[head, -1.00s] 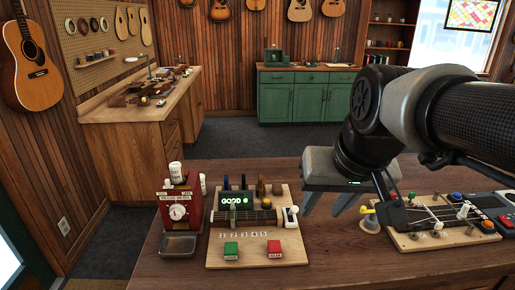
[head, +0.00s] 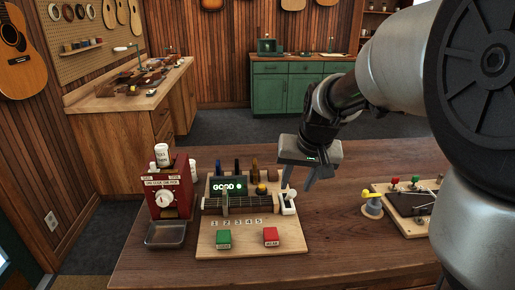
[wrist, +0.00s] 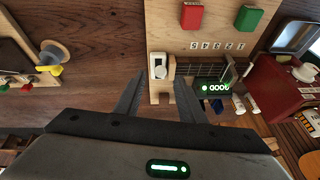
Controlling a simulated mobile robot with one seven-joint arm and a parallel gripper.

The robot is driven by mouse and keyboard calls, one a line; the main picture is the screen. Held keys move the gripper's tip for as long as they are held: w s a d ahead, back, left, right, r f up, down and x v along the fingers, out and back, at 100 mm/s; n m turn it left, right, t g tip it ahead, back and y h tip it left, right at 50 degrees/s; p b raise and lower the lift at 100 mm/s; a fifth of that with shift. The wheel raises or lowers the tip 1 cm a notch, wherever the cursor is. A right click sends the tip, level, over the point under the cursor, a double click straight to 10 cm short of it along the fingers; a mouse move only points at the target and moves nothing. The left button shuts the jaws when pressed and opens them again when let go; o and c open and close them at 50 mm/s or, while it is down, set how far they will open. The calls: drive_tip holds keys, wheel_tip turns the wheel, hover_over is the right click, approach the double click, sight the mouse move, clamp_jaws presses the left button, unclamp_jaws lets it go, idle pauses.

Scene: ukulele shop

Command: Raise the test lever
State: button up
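A wooden test board (head: 250,240) lies on the counter. At its right side a white lever (head: 289,196) sits on a pale block; I take this to be the test lever. The lever also shows in the wrist view (wrist: 158,70). My gripper (head: 297,187) is open and empty, pointing down just above and behind the lever. In the wrist view, the lever lies beyond and between my two fingertips (wrist: 159,80). I cannot tell whether a finger touches it. A small display (head: 229,186) reads "GOOD" in green.
The board carries a green button (head: 223,238), a red button (head: 270,236) and a strung neck piece. A red dispenser (head: 170,190) with a metal tray stands to its left. A spool (head: 372,206) and a second board (head: 405,215) stand to the right.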

sight(293, 191)
drive_tip(key=x, duration=0.6)
drive_tip(key=shift+w+f+b, duration=0.1)
drive_tip(key=shift+f+b, duration=0.1)
drive_tip(key=shift+b, duration=0.1)
clamp_jaws()
